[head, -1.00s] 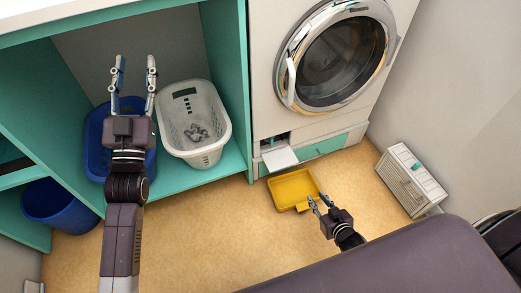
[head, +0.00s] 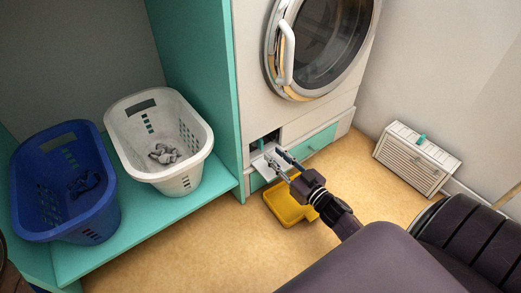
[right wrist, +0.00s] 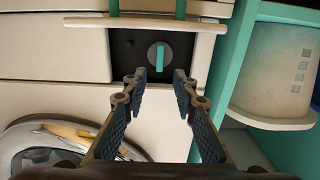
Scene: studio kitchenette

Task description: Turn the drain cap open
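The drain cap (right wrist: 160,57) is a round grey knob with a teal grip bar, set in a dark recess low on the washing machine. In the right wrist view it lies just beyond my fingertips, and the bar runs up and down in the picture. My right gripper (head: 275,158) is open and empty in front of the recess (head: 264,141). It also shows in the right wrist view (right wrist: 157,78), with the cap between and past its two fingers. The hatch flap (head: 268,163) is folded down. My left gripper is outside the head view.
A yellow tray (head: 281,208) stands on the floor below the hatch, partly under my right gripper. A white basket (head: 186,183) and a blue basket (head: 38,236) stand on the teal shelf. A white louvred box (head: 405,165) stands by the right wall.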

